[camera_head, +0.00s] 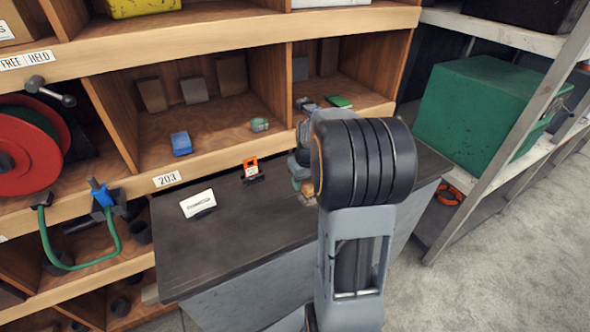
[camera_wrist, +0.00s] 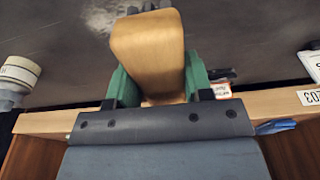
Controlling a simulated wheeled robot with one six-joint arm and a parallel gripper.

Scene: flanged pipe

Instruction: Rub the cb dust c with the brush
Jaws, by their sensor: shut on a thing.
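In the wrist view, my gripper (camera_wrist: 152,90) has green fingers shut on a brush with a pale wooden body (camera_wrist: 148,55). Dark parts show at the brush's far end, over the dark bench top. A pale grey smear that looks like dust (camera_wrist: 103,16) lies on the bench top beside the brush's far end, near the top edge; I cannot tell whether the brush touches it. In the head view, the brush (camera_head: 308,187) shows low over the bench, partly hidden by my arm. I cannot make out the dust there.
A white card (camera_head: 198,204) and an orange-and-black item (camera_head: 252,169) stand on the dark bench top (camera_head: 225,245). Wooden shelf compartments run behind, with a blue block (camera_head: 181,143) in one. A green box (camera_head: 482,105) is on the right shelf. The bench's left front is clear.

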